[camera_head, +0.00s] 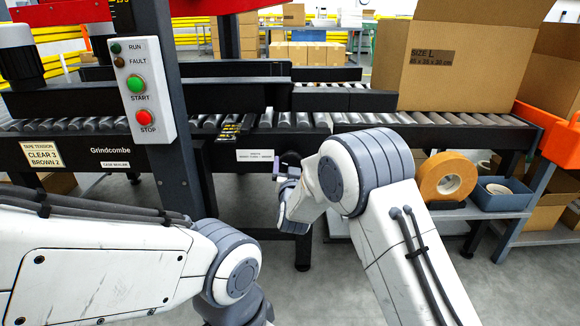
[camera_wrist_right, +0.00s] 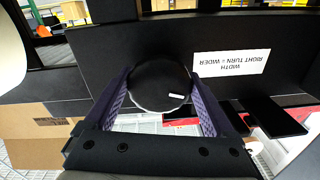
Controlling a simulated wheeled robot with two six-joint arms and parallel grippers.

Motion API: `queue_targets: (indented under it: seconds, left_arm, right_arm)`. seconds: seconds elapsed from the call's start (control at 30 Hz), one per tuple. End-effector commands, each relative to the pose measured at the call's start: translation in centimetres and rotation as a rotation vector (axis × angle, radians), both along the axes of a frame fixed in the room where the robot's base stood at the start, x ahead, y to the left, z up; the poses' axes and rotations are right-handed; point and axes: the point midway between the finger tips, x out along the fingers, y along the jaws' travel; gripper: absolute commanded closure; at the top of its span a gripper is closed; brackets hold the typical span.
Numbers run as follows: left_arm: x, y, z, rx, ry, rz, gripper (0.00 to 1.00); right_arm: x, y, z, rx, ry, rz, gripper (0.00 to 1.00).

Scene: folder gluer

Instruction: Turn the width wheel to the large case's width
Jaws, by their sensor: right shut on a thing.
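The width wheel (camera_wrist_right: 158,84) is a dark round knob with a white mark near its edge, on the machine's dark front rail. My right gripper (camera_wrist_right: 160,97) has its two purple-lined fingers on either side of the wheel and is shut on it. In the head view my right gripper (camera_head: 284,172) is at the rail, and the wheel is mostly hidden. The label (camera_wrist_right: 230,62) beside the wheel reads "WIDTH, RIGHT TURN = WIDER". The large case (camera_head: 470,60), marked SIZE L, 45 x 35 x 30 cm, stands on the rollers at right. My left gripper is outside the frame.
The roller conveyor (camera_head: 210,122) runs across behind the rail, with dark side guides (camera_head: 230,95) above it. A post with the start/stop box (camera_head: 143,90) stands at left. A tape roll (camera_head: 446,178) and a blue bin (camera_head: 500,193) sit on the lower right shelf.

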Motion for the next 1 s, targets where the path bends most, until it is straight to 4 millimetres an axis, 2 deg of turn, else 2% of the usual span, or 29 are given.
queue_targets:
  seconds: [0.4,0.9,0.93,0.97,1.0]
  left_arm:
    - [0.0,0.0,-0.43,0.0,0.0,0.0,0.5]
    - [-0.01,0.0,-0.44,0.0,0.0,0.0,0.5]
    - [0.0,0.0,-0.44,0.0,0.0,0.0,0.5]
    - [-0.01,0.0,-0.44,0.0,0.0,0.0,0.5]
    - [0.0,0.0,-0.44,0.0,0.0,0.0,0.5]
  right_arm:
    - [-0.02,0.15,0.05,0.184,-0.001,0.002,0.67]
    - [-0.01,0.15,0.08,0.204,0.0,0.001,0.67]
    - [-0.01,0.15,0.08,0.204,0.0,0.001,0.07]
    - [-0.01,0.15,0.08,0.204,0.0,0.001,0.0]
    - [-0.01,0.14,0.07,0.204,0.0,0.001,0.0]
